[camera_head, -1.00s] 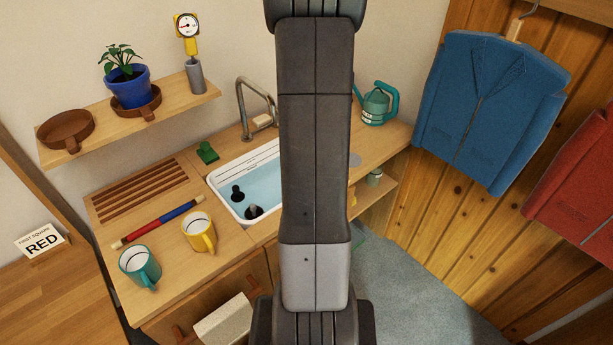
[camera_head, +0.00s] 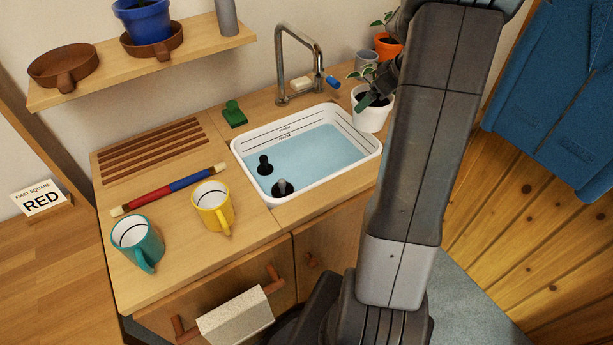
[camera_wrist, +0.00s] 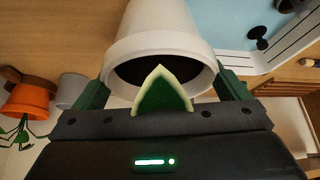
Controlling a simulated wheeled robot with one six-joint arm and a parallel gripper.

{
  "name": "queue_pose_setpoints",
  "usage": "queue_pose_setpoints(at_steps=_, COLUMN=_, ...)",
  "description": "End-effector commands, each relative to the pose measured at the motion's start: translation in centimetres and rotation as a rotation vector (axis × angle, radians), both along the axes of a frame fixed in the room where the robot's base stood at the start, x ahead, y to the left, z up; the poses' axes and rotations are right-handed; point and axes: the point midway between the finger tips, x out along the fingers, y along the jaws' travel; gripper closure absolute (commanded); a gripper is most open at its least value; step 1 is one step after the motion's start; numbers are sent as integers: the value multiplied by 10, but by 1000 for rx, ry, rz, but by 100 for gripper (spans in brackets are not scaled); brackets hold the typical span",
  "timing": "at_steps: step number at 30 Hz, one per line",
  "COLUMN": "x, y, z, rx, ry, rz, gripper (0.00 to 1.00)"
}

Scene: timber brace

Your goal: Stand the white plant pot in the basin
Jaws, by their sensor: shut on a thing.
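The white plant pot (camera_head: 371,113) with a small leafy plant is upright at the right side of the basin, partly hidden by my arm in the head view. My gripper (camera_wrist: 165,92) is shut on the white pot (camera_wrist: 158,35), with a green finger on each side of its rim. A pale-edged green leaf shows in front of the pot in the wrist view. I cannot tell whether the pot's base touches the counter. The white basin (camera_head: 243,165) holds blue water and two black plugs or knobs, and also shows in the wrist view (camera_wrist: 225,48).
A tap (camera_head: 281,70) stands behind the basin. An orange pot (camera_head: 388,47) and a grey cup (camera_head: 366,60) are behind the white pot. A yellow mug (camera_head: 211,208), a teal mug (camera_head: 137,243) and a red-blue rod (camera_head: 170,190) lie to the left.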

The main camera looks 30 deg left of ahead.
Motion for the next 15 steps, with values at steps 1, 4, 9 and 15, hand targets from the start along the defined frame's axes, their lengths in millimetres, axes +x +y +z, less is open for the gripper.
queue_pose_setpoints(at_steps=1, x=-4, y=13, z=-13, rx=2, ry=-4, rz=63, gripper=61)
queue_pose_setpoints(at_steps=4, x=-13, y=31, z=-18, rx=2, ry=-4, rz=178, gripper=61)
queue_pose_setpoints(at_steps=9, x=-24, y=52, z=-23, rx=1, ry=-2, rz=315, gripper=61)
queue_pose_setpoints(at_steps=15, x=-30, y=60, z=-33, rx=1, ry=1, rz=372, gripper=61)
